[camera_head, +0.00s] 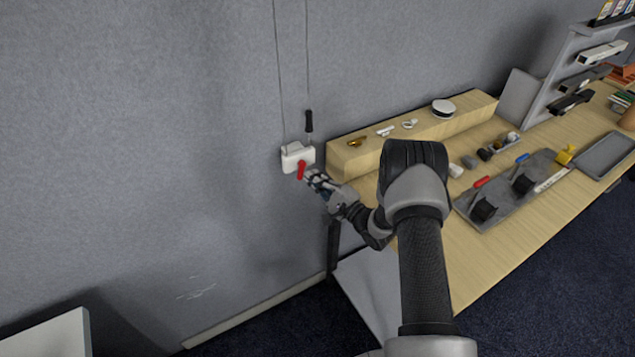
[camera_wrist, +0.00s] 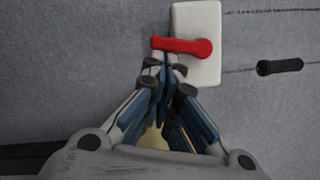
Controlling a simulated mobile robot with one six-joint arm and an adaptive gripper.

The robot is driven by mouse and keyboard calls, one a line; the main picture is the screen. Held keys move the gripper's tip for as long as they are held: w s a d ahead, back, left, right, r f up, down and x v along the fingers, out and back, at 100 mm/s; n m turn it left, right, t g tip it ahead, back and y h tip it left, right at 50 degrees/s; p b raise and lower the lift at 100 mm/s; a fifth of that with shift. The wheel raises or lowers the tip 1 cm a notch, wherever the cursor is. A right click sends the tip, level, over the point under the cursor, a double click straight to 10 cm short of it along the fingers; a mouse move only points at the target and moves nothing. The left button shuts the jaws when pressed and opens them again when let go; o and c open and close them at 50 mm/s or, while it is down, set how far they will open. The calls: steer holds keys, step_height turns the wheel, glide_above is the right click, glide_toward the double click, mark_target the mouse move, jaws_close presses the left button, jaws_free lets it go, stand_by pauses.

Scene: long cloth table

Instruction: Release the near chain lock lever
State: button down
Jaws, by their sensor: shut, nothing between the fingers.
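The red lock lever (camera_head: 301,170) is mounted on a white box (camera_head: 292,155) on the grey wall, left of the table. In the head view the lever hangs down from the box. In the wrist view the red lever (camera_wrist: 182,46) runs sideways from its pivot on the white box (camera_wrist: 205,20), its free end to the left. My gripper (camera_wrist: 166,70) is shut and empty, with its fingertips right at the lever. I cannot tell whether they touch it. It also shows in the head view (camera_head: 311,176), just below and right of the lever.
Two thin chains (camera_head: 308,60) run up the wall from the box, one with a black handle (camera_head: 309,121). A wooden ledge (camera_head: 350,157) with small items stands close to the right. The table (camera_head: 440,245) holds a grey mat with levers, a tray (camera_head: 604,156) and a rack.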

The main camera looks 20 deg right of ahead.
steer(key=a+m, duration=0.2)
steer(key=s+a+m+t+b, duration=0.1)
steer(key=a+m, duration=0.1)
steer(key=shift+a+f, duration=0.1)
steer(key=shift+a, duration=0.25)
stand_by(0.3)
steer(key=shift+f+b, duration=0.1)
steer(key=shift+b, duration=0.2)
